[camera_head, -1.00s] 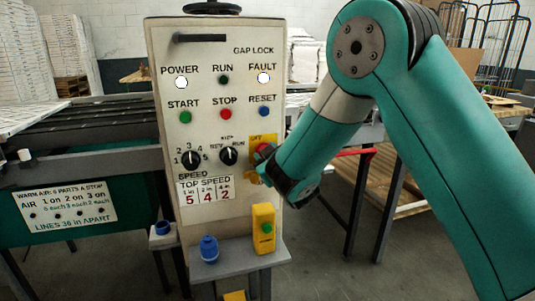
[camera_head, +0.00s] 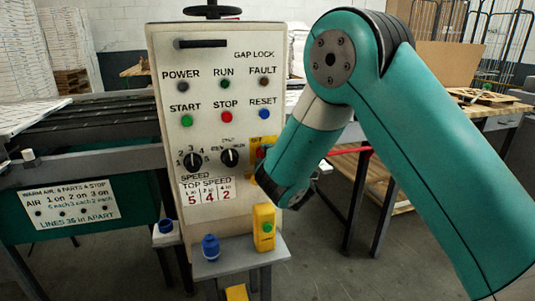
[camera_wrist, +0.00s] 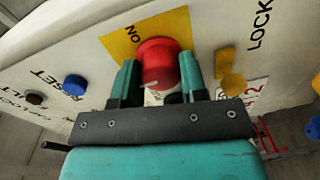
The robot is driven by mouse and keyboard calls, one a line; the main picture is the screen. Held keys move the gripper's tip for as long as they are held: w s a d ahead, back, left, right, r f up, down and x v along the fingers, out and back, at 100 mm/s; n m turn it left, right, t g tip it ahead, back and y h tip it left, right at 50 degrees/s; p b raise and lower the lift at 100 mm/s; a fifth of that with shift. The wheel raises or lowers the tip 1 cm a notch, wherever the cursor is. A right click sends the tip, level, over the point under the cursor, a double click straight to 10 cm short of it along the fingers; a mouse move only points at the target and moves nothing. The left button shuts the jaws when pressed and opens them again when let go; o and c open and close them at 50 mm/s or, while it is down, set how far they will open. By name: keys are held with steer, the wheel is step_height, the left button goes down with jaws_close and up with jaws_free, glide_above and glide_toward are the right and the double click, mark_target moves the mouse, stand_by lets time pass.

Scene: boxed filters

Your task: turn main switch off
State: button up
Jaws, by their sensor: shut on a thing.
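The main switch is a red knob (camera_wrist: 158,60) on a yellow plate (camera_wrist: 120,42) on the panel. In the wrist view it sits between the two teal fingers of my gripper (camera_wrist: 158,76), which is shut on it. A small white mark shows on the knob's lower edge, and the word ON shows on the plate. The POWER lamp (camera_head: 183,87) and FAULT lamp (camera_head: 262,83) are dark.
A yellow box with a green button (camera_head: 265,228) and a blue button (camera_head: 210,247) stand on the shelf below. A yellow part (camera_wrist: 229,72) hangs beside the plate.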

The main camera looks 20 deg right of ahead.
steer(key=shift+n+p, duration=0.45)
steer(key=shift+n, duration=0.95)
steer(key=o, duration=0.9)
steer(key=s+b, duration=1.1)
steer(key=s+r+b, duration=0.1)
steer(key=s+b, duration=0.4)
steer(key=s, duration=0.1)
steer(key=shift+s+b, duration=0.2)
steer(key=shift+b, duration=0.2)
